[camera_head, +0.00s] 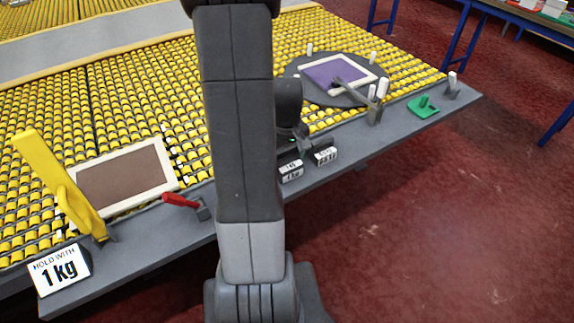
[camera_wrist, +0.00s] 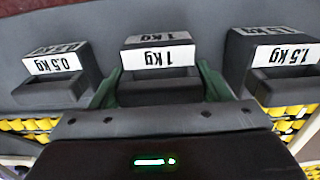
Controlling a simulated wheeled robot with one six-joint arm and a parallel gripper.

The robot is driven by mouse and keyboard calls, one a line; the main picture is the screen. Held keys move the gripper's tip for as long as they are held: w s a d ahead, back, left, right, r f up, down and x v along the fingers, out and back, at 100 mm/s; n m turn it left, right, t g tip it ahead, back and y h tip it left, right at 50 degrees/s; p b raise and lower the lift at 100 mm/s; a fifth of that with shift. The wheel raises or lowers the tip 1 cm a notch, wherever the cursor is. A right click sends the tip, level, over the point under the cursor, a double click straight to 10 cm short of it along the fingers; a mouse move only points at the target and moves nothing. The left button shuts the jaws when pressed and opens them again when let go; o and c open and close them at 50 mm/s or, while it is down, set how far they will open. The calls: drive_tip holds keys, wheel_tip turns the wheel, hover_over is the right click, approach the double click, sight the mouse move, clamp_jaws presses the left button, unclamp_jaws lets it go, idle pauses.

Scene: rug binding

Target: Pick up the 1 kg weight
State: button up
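The 1 kg weight (camera_wrist: 158,56) is a dark block with white "1 kg" labels, upside down in the wrist view. It stands between a 0.5 kg weight (camera_wrist: 57,64) and a 1.5 kg weight (camera_wrist: 285,54). My gripper (camera_wrist: 159,72) has its green fingers apart, one on each side of the 1 kg weight. They are very close to its sides; I cannot tell whether they touch. In the head view, labelled blocks (camera_head: 291,171) stand on the grey table edge beside my arm, which hides part of the row.
A yellow clamp-like tool (camera_head: 58,183) and a "hold with 1 kg" sign (camera_head: 59,269) are at left. A red-handled tool (camera_head: 184,203) lies by a brown framed mat (camera_head: 124,177). A purple mat (camera_head: 338,74) and a green piece (camera_head: 424,107) are at right. Red floor lies in front.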

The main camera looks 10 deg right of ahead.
drive_tip(key=c, duration=1.2)
